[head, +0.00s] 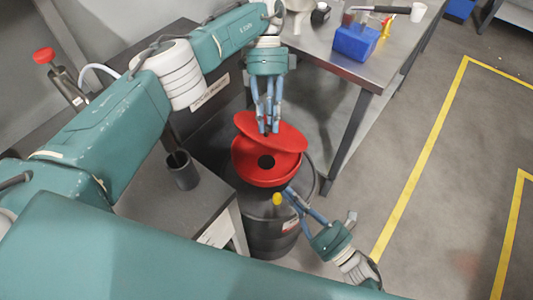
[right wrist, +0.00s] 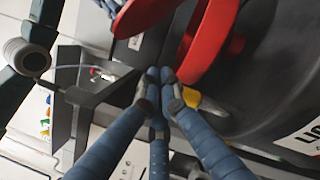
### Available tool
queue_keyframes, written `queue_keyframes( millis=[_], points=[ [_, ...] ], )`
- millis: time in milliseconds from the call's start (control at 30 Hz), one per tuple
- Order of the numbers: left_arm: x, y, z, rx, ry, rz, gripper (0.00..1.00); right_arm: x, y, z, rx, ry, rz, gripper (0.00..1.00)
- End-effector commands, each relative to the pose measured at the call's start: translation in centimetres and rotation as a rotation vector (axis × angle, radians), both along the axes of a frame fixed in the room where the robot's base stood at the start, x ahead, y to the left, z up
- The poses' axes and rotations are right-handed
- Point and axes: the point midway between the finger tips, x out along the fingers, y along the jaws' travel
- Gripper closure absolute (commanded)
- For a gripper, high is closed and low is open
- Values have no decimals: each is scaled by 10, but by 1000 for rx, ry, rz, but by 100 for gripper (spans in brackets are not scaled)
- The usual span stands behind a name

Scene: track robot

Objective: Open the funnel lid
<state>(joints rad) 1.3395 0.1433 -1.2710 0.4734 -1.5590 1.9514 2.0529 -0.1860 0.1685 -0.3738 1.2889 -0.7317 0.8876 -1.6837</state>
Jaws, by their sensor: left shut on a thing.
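The red funnel (head: 265,178) sits on top of a dark drum, with a dark hole in its middle. Its red lid (head: 285,139) is raised and tilted at the far side, leaving the bowl partly uncovered. My left gripper (head: 268,128) points down and is shut on the lid. My right gripper (head: 287,190) is low at the funnel's near right side. In the right wrist view its fingertips (right wrist: 162,76) are together, beside the funnel's red rim (right wrist: 207,38). I cannot tell whether they touch it. The lid (right wrist: 143,14) also shows there.
The dark drum (head: 262,222) stands between a grey cabinet (head: 183,207) with a dark cup (head: 181,171) and a table (head: 340,68) holding a blue bin (head: 355,42). A yellow part (head: 277,199) is near the right fingertips. Open floor (head: 440,150) lies at right.

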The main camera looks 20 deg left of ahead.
Motion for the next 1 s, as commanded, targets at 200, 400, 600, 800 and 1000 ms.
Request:
queue_keyframes(
  millis=[200,400,600,800,1000],
  points=[
    [1,-3,0,-6,-6,0,100,-7,20,26,-16,-130,53,100],
    [1,-3,0,-6,-6,0,100,10,48,34,-13,-130,52,100],
    [1,-3,0,-6,-6,0,100,33,86,42,-13,-128,51,100],
    [1,-3,0,-6,-6,0,100,51,93,59,-18,-129,50,100],
    [1,-2,0,-6,-6,0,100,60,90,74,-17,-126,51,100]
  ],
)
